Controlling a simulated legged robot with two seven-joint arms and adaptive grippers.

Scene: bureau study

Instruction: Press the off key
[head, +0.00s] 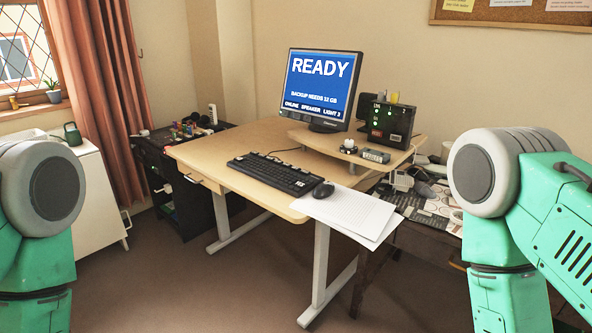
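No key marked off can be made out at this size. A black keyboard (275,175) lies on the desk in front of the monitor (320,85). The blue screen reads READY, with a line about a backup and a line reading ONLINE SPEAKER LIGHT 3. A black box (391,123) with green lights stands on the wooden riser (412,148). A small grey unit (376,156) and a small round knob-like device (348,147) sit at the riser's front. Only the links of my two arms show, at the left and right edges; both grippers are out of view.
A black mouse (323,190) and white paper sheets (350,212) lie on the desk (210,155); the sheets overhang its front edge. A cluttered dark side table (435,243) is at right. A black cabinet (182,212) and white cabinet (100,200) stand left. Open floor lies in front.

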